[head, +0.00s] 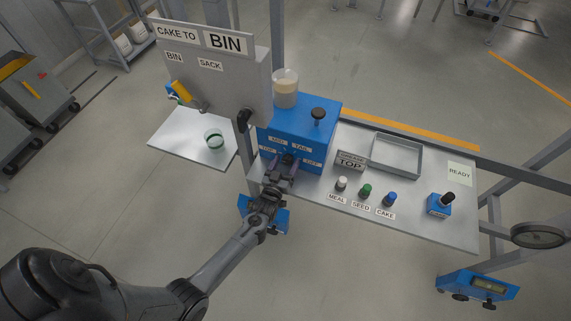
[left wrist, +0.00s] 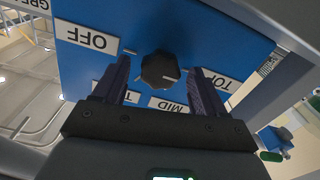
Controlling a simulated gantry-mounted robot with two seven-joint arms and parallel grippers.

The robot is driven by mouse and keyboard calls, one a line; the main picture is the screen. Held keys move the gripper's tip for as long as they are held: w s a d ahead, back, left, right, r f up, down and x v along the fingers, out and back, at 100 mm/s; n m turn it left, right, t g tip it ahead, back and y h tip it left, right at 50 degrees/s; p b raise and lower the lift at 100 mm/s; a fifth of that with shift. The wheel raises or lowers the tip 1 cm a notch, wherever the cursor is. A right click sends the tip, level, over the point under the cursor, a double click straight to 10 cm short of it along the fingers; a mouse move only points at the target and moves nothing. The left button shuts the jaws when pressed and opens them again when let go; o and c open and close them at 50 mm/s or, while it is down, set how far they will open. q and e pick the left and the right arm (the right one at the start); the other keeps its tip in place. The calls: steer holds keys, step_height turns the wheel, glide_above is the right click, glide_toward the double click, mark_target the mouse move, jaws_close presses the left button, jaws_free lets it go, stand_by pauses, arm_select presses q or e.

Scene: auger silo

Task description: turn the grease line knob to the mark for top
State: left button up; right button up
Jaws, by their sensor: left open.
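The grease line knob (left wrist: 160,70) is black and ribbed, on the front of a blue box (head: 302,122). In the left wrist view its white line lies on its lower right side, roughly toward the TOP label (left wrist: 217,84); I cannot tell whether it meets that mark. The OFF label (left wrist: 92,39) is at upper left and the MID label (left wrist: 172,104) is below. My left gripper (head: 287,162) is open, with one finger on each side of the knob, and no clear contact shows. In the head view it hides the knob. My right gripper is not in view.
On the table (head: 420,221) stand white, green and blue capped pieces, a grey tray (head: 397,154) and a blue device (head: 439,205) with a black top.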

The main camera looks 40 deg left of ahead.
arm_select(q)
steer(key=p+v, duration=0.1)
steer(key=v, duration=0.9)
steer(key=shift+s, duration=0.35)
steer(key=shift+d, duration=0.1)
